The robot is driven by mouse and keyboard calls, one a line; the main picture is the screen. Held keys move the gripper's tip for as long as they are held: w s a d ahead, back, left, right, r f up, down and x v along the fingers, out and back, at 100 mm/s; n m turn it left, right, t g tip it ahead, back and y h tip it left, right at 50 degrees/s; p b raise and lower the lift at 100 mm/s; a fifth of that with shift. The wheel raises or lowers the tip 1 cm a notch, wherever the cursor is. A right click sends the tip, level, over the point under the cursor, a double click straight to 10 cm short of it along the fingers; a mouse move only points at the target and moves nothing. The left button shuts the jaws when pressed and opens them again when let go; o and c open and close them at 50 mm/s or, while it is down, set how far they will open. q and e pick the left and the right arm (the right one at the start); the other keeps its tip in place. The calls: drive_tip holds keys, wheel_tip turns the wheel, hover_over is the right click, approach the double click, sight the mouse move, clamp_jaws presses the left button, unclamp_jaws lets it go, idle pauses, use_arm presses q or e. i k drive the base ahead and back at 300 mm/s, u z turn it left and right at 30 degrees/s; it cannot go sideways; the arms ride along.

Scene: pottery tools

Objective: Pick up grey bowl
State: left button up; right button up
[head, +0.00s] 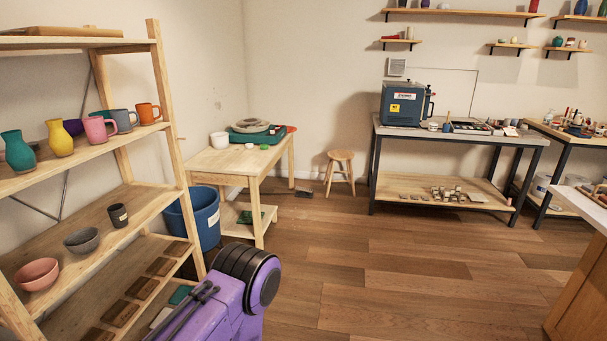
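The grey bowl (82,240) sits upright on the middle shelf of the wooden rack at the left. It stands between a pink bowl (37,274) and a dark cup (118,215), apart from both. A purple arm link of mine shows at the bottom, to the right of the rack. Neither gripper's fingers are in view.
The wooden rack (146,199) has vases and mugs on its upper shelf and flat tiles on its lower one. A blue bin (203,219) and a wooden table (235,165) stand behind it. The wooden floor (390,270) in the middle is clear.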

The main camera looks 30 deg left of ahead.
sight(85, 241)
drive_tip(key=u, duration=0.15)
drive_tip(key=i, duration=1.75)
drive_tip(key=u, duration=1.2)
drive_tip(key=i, duration=0.95)
drive_tip(key=u, duration=1)
